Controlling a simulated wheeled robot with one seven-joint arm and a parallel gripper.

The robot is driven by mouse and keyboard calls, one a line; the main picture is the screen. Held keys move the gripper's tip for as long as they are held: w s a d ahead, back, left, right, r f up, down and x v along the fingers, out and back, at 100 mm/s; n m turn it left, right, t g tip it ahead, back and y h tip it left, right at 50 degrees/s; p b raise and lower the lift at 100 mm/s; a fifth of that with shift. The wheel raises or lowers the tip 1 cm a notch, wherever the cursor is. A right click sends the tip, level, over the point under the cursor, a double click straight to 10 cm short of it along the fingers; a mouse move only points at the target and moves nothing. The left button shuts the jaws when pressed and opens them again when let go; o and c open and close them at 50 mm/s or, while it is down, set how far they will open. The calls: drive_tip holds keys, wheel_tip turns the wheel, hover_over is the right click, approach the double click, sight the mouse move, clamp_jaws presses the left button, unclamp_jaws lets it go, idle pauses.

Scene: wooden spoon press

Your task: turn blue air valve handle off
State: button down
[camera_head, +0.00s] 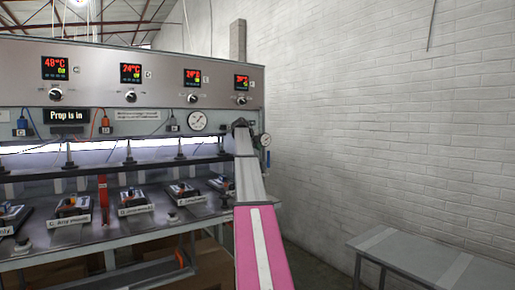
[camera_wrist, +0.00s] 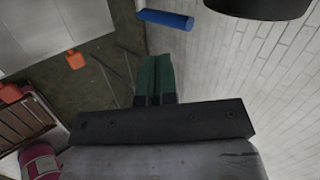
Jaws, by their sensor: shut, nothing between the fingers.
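The blue air valve handle (camera_head: 266,159) hangs below a round gauge (camera_head: 265,140) at the right end of the press. In the wrist view the blue handle (camera_wrist: 166,19) is a short blue bar near the top, beyond my fingertips and apart from them. My gripper (camera_wrist: 153,60) has green fingers, shut with nothing between them. In the head view my arm reaches to the press's right end, and the gripper is mostly hidden behind the arm. The valve body is not clearly visible.
The press (camera_head: 130,85) has several temperature displays, knobs and a lit slot. A second gauge (camera_head: 197,121) is on its front. A white brick wall (camera_head: 390,120) stands close on the right. A dark round part (camera_wrist: 258,6) is near the handle. A grey table (camera_head: 430,255) is at lower right.

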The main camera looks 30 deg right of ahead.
sight(268, 158)
drive_tip(key=x, duration=0.7)
drive_tip(key=shift+d+f, duration=0.15)
drive_tip(key=shift+d, duration=0.05)
